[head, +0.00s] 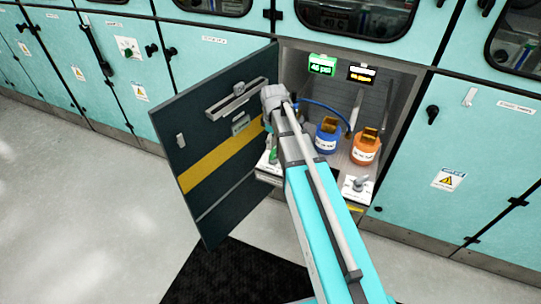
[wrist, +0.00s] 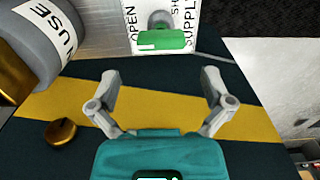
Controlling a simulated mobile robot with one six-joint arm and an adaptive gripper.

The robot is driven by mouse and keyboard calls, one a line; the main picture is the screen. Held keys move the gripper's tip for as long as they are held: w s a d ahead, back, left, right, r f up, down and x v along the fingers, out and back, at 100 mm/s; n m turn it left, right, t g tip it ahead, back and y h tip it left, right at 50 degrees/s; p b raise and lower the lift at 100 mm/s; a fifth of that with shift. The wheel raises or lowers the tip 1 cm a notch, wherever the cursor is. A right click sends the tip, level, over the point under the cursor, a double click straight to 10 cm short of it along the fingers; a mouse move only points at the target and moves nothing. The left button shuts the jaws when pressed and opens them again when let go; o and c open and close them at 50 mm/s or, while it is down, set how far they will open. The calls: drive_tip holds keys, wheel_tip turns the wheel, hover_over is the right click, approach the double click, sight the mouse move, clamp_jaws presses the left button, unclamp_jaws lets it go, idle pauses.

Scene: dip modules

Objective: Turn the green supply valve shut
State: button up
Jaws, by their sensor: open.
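The green supply valve handle (wrist: 165,41) shows in the wrist view, at the top, on a white plate (wrist: 137,66) lettered OPEN, SHUT and SUPPLY. Its green bar lies across the picture, with a grey round part behind it. My gripper (wrist: 160,86) is open and empty, its two fingers spread to either side below the handle in the picture. It appears apart from the handle. In the head view my arm reaches into the open cabinet. A small green part (head: 273,156) low in the cabinet is probably the valve, partly covered by my arm. My fingertips are hard to make out there.
The dark cabinet door (head: 192,118) with a yellow stripe stands open to the left. Inside are a blue pot (head: 326,141), an orange pot (head: 365,150) and a grey valve handle (head: 361,183) on the right. A grey cylinder (wrist: 42,42) is close at upper left in the wrist view.

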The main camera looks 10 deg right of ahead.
sight(273, 150)
drive_tip(key=shift+f+b, duration=2.6)
drive_tip(key=shift+f, duration=0.35)
